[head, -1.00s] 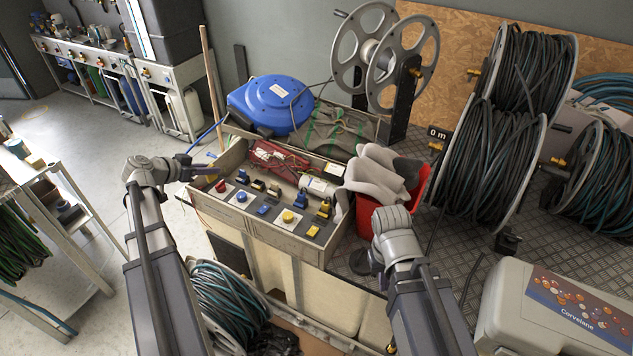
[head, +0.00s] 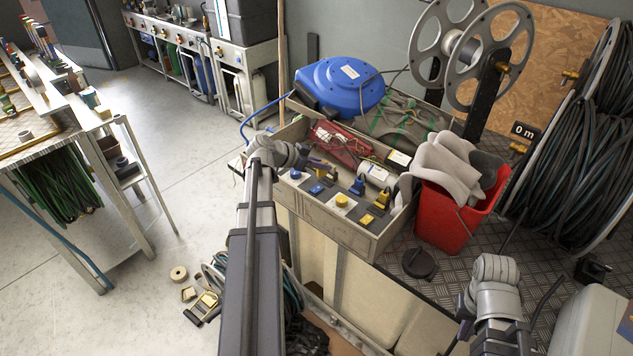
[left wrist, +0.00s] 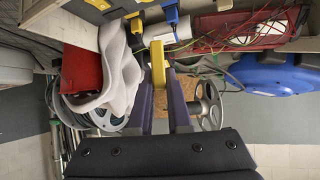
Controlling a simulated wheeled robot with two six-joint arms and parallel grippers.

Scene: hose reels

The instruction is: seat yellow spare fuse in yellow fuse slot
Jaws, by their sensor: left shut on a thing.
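My left gripper (head: 322,166) is above the left part of the grey fuse tray (head: 345,232). In the left wrist view its two purple fingers are shut on a yellow fuse (left wrist: 158,64). In the head view the held fuse is small and hard to make out. In the tray's right part a yellow block (head: 366,220) lies near the front, with an upright yellow piece (head: 381,199) behind it; which is the yellow slot I cannot tell. My right arm is at lower right; its fingers are hidden or out of frame.
An upright blue piece (head: 357,184), a yellow button (head: 341,201) and a blue block (head: 316,189) are in the tray. A red bin (head: 450,215) with grey cloth stands to its right. A blue reel (head: 340,85) is behind.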

